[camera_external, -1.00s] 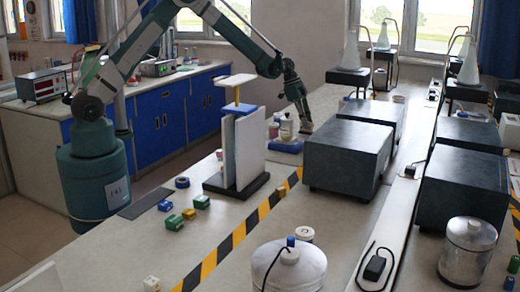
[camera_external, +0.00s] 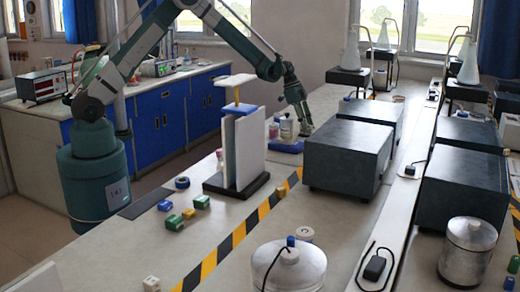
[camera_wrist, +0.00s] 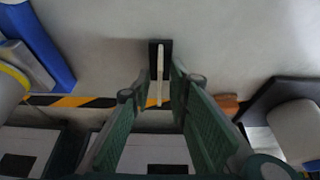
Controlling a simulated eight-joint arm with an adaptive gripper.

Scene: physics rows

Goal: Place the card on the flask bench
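The card (camera_wrist: 159,76) is a thin cream strip, seen edge-on in the wrist view, upright in a small black holder (camera_wrist: 153,47). My gripper (camera_wrist: 158,92) has its green fingers on either side of the card, with a gap showing on both sides. In the external view my gripper (camera_external: 306,128) is low over the far part of the white bench, and the card cannot be made out there. Conical flasks (camera_external: 350,56) stand on dark stands (camera_external: 348,77) at the back right; I cannot tell which surface is the flask bench.
A blue base (camera_external: 285,146) with jars is left of my gripper. Large dark boxes (camera_external: 347,160) stand to the right. A white upright panel stand (camera_external: 250,153) is nearer.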

